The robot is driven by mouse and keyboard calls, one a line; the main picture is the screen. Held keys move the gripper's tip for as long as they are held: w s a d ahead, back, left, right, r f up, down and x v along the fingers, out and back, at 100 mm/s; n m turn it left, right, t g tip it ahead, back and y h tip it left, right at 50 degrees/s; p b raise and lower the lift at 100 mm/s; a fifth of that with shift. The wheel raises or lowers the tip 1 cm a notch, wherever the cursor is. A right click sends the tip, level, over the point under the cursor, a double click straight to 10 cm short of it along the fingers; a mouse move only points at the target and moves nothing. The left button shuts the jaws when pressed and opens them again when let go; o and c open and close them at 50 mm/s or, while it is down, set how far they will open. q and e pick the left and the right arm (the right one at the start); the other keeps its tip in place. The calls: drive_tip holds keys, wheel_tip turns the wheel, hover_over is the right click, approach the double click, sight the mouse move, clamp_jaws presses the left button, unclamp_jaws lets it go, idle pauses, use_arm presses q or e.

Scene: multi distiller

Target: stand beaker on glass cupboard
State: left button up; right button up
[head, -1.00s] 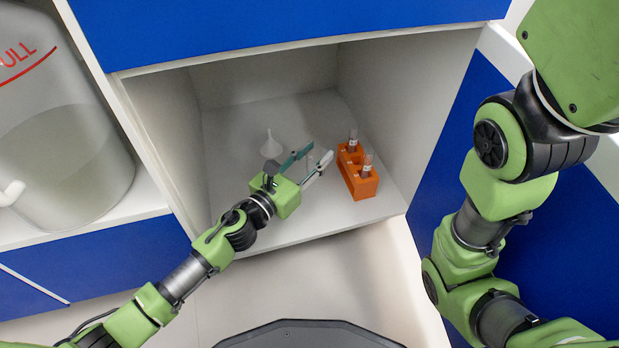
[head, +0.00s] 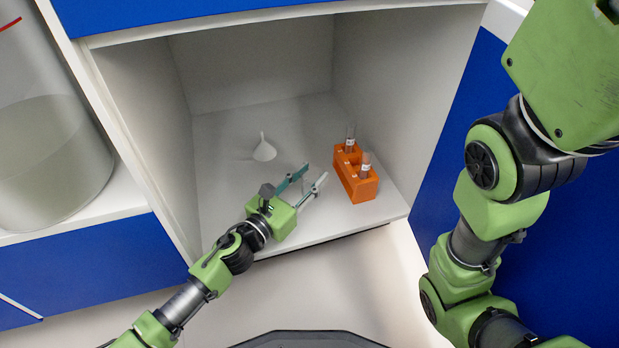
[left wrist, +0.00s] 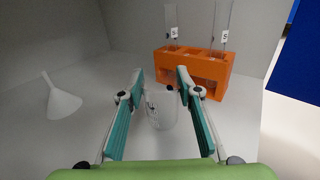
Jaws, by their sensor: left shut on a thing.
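My left gripper (head: 314,176) is inside the open white cupboard compartment (head: 225,195), low over its floor near the front. In the left wrist view its teal-padded fingers (left wrist: 161,96) are closed on a small clear glass beaker (left wrist: 161,114), which looks upright between them. The beaker is hard to make out in the head view, and whether its base touches the floor cannot be told. I cannot tell whether this compartment is the glass cupboard. My right arm shows at the right of the head view, but its gripper is out of view.
An orange rack (head: 357,184) with two labelled tubes stands right of my left gripper. A white funnel (head: 264,150) stands upside down farther back on the left. A large clear vessel (head: 45,150) stands on the white counter at left. Blue panels frame the compartment.

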use_arm(q)
drive_tip(key=shift+f, duration=0.2)
drive_tip(key=o, duration=1.1)
drive_tip(key=shift+r, duration=0.25)
drive_tip(key=shift+s+a, duration=0.15)
drive_tip(key=shift+s, duration=0.05)
drive_tip(key=p+v, duration=0.3)
drive_tip(key=v, duration=0.6)
drive_tip(key=shift+s+a, duration=0.25)
drive_tip(key=shift+s, duration=0.05)
drive_tip(key=shift+p+v, duration=0.3)
drive_tip(key=shift+v, duration=0.55)
